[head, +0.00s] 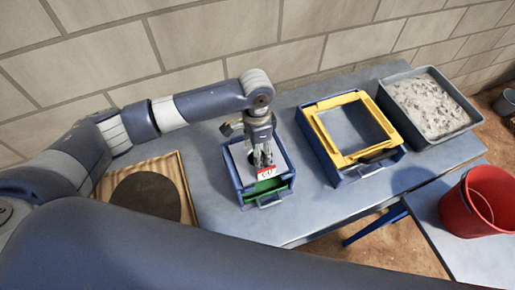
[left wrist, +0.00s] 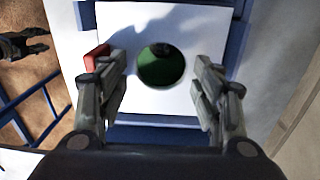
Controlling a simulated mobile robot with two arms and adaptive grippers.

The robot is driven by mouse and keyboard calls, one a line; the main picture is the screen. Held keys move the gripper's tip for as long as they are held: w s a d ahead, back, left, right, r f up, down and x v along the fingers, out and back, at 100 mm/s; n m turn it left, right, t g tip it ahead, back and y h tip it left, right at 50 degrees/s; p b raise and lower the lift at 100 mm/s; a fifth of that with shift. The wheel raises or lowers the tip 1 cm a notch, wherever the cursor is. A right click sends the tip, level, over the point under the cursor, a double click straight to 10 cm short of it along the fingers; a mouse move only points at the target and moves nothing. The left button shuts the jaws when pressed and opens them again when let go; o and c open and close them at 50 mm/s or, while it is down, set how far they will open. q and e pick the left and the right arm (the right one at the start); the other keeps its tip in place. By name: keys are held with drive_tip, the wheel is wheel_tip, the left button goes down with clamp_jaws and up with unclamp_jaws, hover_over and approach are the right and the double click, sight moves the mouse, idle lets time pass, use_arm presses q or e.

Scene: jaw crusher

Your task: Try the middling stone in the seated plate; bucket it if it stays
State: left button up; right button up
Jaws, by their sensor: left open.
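The white plate (left wrist: 135,25) with one round hole lies on the blue box (head: 247,202). Green shows through the hole (left wrist: 160,68), with a dark patch at its upper edge; I cannot tell whether this is a stone or shadow. My left gripper (head: 264,163) is over the plate, fingers apart, one on each side of the hole (left wrist: 160,92), with nothing visible between them. A dark pronged shape in the left wrist view, perhaps my right gripper (left wrist: 35,40), is unclear. I cannot make out the middling stone.
A yellow frame (head: 327,137) sits on another blue box to the right. A grey tray of rubble (head: 384,99) is at the back right. A red bucket (head: 462,208) stands on a lower table. A wooden tray (head: 185,190) with a dark round pad is at left.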

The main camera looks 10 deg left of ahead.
use_arm(q)
wheel_tip(320, 180, up, 12)
drive_tip(key=shift+w+a, duration=0.15)
drive_tip(key=shift+w, duration=0.05)
idle(0.4)
idle(0.9)
